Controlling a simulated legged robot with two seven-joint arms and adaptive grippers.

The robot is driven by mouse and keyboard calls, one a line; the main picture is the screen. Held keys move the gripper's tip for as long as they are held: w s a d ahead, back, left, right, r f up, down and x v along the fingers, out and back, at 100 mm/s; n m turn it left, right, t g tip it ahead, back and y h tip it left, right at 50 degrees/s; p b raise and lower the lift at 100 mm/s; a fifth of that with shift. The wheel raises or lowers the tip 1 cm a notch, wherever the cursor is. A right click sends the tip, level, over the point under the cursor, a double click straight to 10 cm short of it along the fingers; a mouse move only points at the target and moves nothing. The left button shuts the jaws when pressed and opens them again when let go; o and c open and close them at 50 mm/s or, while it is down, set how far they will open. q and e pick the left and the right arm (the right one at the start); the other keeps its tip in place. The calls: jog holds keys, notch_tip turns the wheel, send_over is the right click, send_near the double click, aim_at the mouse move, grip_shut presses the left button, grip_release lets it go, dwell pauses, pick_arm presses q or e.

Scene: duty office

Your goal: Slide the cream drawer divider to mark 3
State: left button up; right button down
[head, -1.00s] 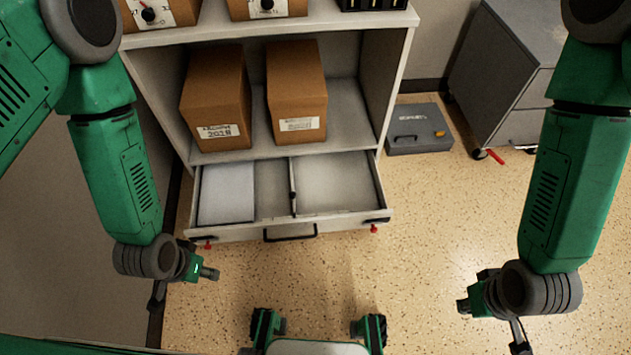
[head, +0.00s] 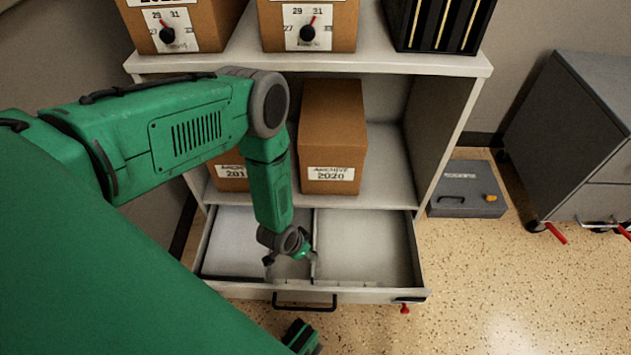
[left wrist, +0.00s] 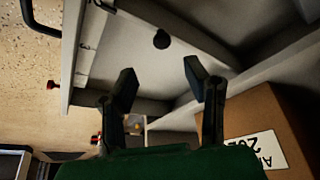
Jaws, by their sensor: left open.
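The cream drawer divider (head: 314,228) stands upright across the open drawer (head: 352,296), near its middle, running front to back. Its lower part is hidden by my left gripper in the head view. My left gripper (head: 291,263) is over the drawer at the divider, mostly on its left side. In the left wrist view my left gripper (left wrist: 160,82) is open, its two dark fingers apart with nothing between the tips. A dark round knob (left wrist: 161,39) shows beyond the fingertips, apart from them. The numbered marks cannot be read.
The shelf (head: 385,190) above the drawer holds archive boxes (head: 332,135). A drawer handle (head: 305,300) sticks out at the front. A grey case (head: 467,190) and a grey cabinet (head: 575,125) stand on the right. Floor is free in front at right.

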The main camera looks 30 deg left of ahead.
pick_arm(q)
jog(key=b+x, duration=0.1)
jog(key=x, duration=0.1)
jog(key=b+x, duration=0.1)
jog(key=x, duration=0.1)
jog(key=a+x, duration=0.1)
jog(key=x, duration=0.2)
jog(key=shift+s+f+b, duration=0.1)
jog(key=shift+s+b, duration=0.05)
jog(key=shift+b, duration=0.25)
jog(key=shift+w+d+f, duration=0.3)
jog(key=shift+f, duration=0.05)
jog(key=shift+d, duration=0.15)
grip_shut()
pick_arm(e)
jog(key=f, duration=0.3)
jog(key=shift+a+f, duration=0.35)
jog(key=shift+f, duration=0.05)
